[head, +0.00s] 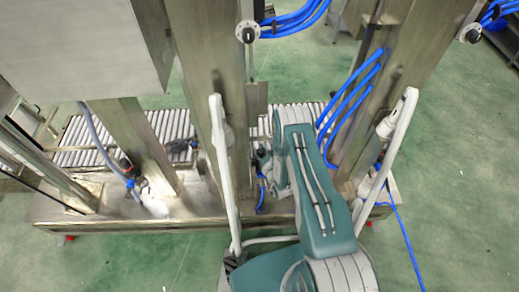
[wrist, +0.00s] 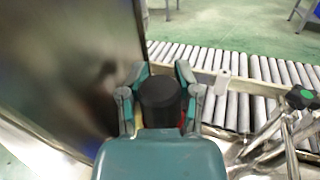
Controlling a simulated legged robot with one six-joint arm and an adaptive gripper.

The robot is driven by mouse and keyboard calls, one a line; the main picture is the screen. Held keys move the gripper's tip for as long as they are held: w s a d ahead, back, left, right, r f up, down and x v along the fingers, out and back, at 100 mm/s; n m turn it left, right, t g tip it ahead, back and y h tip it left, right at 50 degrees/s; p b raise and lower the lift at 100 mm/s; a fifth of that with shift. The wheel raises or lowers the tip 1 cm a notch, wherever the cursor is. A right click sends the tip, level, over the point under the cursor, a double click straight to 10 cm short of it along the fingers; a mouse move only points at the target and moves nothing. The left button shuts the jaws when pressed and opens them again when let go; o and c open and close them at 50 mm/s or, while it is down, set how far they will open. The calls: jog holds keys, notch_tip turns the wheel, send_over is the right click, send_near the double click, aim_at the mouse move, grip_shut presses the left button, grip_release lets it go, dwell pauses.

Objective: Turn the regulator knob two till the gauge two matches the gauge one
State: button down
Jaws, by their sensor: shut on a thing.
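A black cylindrical knob (wrist: 160,97) sits between the fingers of my gripper (wrist: 158,78) in the wrist view. The fingers are shut on its left and right sides. I cannot tell its number or read any marking on it. In the head view my teal arm hides most of the gripper and the knob, beside the middle metal post. Two round black-and-white dials, one on the middle post (head: 247,33) and one at the upper right (head: 471,34), look like gauges. Their readings are too small to tell.
A roller conveyor (head: 170,125) runs behind the posts. Metal posts (head: 215,75) with blue hoses (head: 345,110) stand close to my arm. A metal panel (wrist: 65,70) is just left of the gripper. A green-topped black part (wrist: 300,97) is at the right.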

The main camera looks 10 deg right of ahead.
jog(key=shift+d, duration=0.1)
dwell(0.3)
jog(key=c, duration=0.6)
grip_release()
jog(key=s, duration=0.4)
jog(key=s+d, duration=0.1)
jog(key=s, duration=0.3)
jog(key=s+d, duration=0.1)
jog(key=s, duration=0.3)
jog(key=shift+d, duration=0.1)
